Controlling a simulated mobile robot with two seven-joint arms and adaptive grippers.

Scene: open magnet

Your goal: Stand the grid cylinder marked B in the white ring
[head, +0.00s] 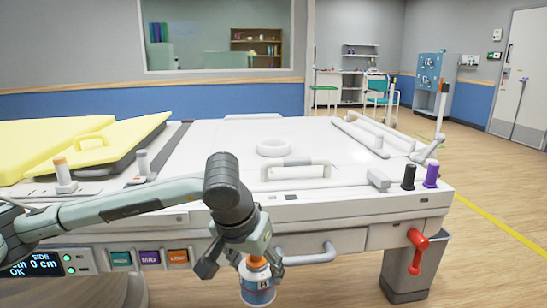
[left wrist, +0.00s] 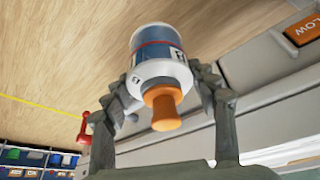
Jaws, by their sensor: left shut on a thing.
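My left gripper (head: 243,265) is shut on a cylinder (head: 257,286) with a blue and white body and an orange knob. It hangs in front of the table's front edge, below the top surface, knob upward. In the left wrist view the cylinder (left wrist: 158,50) sits between the jaws (left wrist: 166,84), with the orange knob toward the camera. Its label is partly turned away and I cannot read the letter surely. The white ring (head: 272,148) lies flat on the white table (head: 225,150), further back, and looks empty. My right gripper is not in view.
A white handle (head: 292,165) stands between the ring and the front edge. Black (head: 408,177) and purple (head: 431,175) posts stand at right. An orange-topped post (head: 63,175) and yellow pads (head: 50,140) are at left. A red crank (head: 417,245) hangs at the front right.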

